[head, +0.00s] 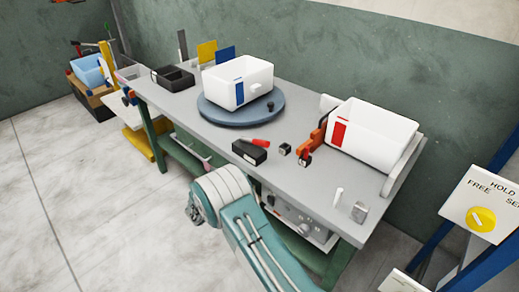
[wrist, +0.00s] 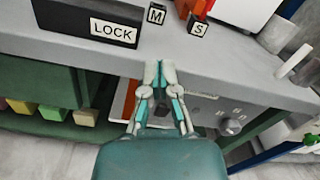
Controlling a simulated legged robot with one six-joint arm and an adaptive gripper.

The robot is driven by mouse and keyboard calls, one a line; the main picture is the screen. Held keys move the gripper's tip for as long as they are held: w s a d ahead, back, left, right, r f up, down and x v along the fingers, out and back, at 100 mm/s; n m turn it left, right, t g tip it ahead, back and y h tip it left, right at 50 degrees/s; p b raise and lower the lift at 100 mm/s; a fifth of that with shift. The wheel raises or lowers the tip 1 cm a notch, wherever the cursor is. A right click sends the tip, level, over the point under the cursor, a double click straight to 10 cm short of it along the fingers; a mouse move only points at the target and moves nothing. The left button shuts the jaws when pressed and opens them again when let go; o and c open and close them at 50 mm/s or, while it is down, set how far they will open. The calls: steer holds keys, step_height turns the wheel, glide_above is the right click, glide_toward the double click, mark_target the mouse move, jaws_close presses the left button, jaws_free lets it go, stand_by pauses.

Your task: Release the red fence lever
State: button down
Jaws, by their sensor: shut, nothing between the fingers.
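A red lever (head: 261,141) lies on a black block (head: 249,152) at the front middle of the grey table. In the wrist view the block's front (wrist: 75,18) carries a white LOCK label; its top and the lever are out of frame. My gripper (wrist: 159,68) is shut and empty, its fingertips near the table's front edge, below and right of the LOCK label. It is apart from the lever. In the head view my arm reaches the front edge and the fingertips are hidden behind it.
An orange-red clamp (head: 312,140) stands right of the block, beside a white bin with a red label (head: 375,137). Small M (wrist: 157,14) and S (wrist: 198,27) blocks sit between. Another white bin (head: 237,82) stands on a round blue-grey turntable (head: 215,116) behind.

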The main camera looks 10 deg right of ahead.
mark_target(260, 171)
steer(key=shift+w+a+f, duration=0.15)
steer(key=shift+f, duration=0.1)
steer(key=shift+a, duration=0.2)
steer(key=x, duration=1)
steer(key=r, duration=0.1)
steer(key=w+r, duration=0.1)
steer(key=r, duration=0.1)
steer(key=shift+w, duration=0.15)
steer(key=shift+w+r, duration=0.15)
steer(key=shift+r, duration=0.3)
steer(key=shift+r+n, duration=0.15)
steer(key=shift+n, duration=0.25)
steer(key=shift+r, duration=0.25)
